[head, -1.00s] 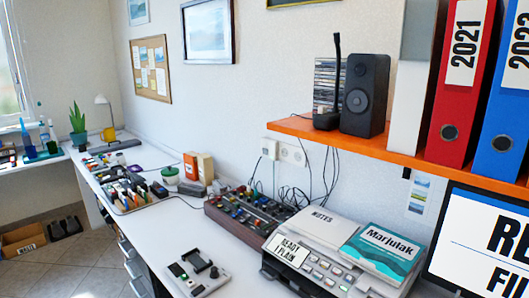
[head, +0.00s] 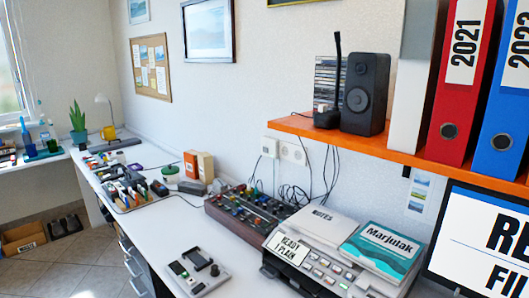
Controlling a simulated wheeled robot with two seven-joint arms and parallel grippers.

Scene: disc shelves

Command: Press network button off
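A small black device with a tall upright antenna (head: 327,117), which looks like a network router, stands on the orange shelf (head: 400,155), left of the black speaker (head: 365,92). A small pale part shows near its top left, too small to tell whether it is a button. A small white unit with dark and green parts (head: 197,275) lies on the desk below. No button marked as network can be read in the head view. Neither of my grippers is in view.
A mixer-like panel (head: 256,212) and a printer (head: 305,269) bearing papers and a teal book (head: 382,250) crowd the desk. Red and blue binders (head: 497,95) stand on the shelf's right. The white desk (head: 165,222) has free room in its middle.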

